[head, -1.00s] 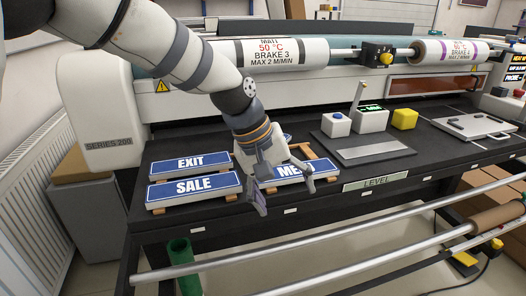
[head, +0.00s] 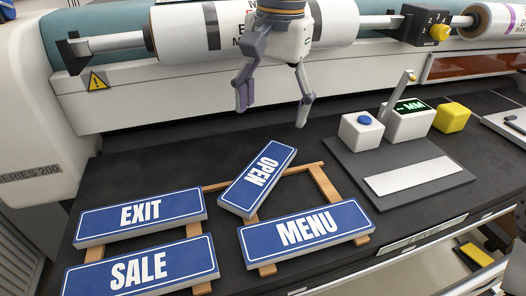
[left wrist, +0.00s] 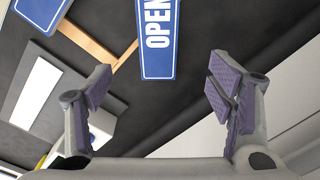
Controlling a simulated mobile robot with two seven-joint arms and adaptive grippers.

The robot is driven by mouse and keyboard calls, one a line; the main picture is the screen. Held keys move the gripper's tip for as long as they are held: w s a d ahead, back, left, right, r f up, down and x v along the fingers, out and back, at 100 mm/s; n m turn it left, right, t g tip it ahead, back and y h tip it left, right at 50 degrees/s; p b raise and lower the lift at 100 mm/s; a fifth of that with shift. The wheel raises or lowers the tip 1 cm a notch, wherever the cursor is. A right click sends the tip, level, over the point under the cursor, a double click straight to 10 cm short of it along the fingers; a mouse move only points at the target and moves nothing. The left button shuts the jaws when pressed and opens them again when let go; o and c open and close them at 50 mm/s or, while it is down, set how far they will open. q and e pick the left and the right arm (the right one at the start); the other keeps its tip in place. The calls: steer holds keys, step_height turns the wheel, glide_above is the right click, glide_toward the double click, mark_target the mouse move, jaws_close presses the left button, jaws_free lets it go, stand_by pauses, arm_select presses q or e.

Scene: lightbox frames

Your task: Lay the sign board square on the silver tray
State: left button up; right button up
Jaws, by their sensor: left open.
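Blue sign boards with white letters lie on the black bench: OPEN (head: 257,178), set at a slant on wooden strips, MENU (head: 304,229), EXIT (head: 140,214) and SALE (head: 139,270). The silver tray (head: 419,176) is a pale flat plate on a dark grey base to their right, and it is bare. My left gripper (head: 273,110) is open and empty, raised behind the OPEN board and apart from it. In the left wrist view its spread fingers (left wrist: 160,90) point toward the end of the OPEN board (left wrist: 158,38).
Wooden strips (head: 324,184) lie under the boards. A box with a blue button (head: 361,132), a display box reading MM (head: 409,120) and a yellow block (head: 452,117) stand behind the tray. A large roller machine (head: 150,85) runs along the back.

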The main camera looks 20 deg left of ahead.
mark_target(266, 166)
arm_select(q)
steer(key=f, duration=0.3)
steer(key=s+f, duration=0.1)
steer(key=f, duration=0.6)
steer(key=shift+s+a+f, duration=0.25)
steer(key=shift+a+f, duration=0.05)
steer(key=shift+w+f, duration=0.1)
steer(key=shift+f, duration=0.15)
steer(key=c, duration=1.4)
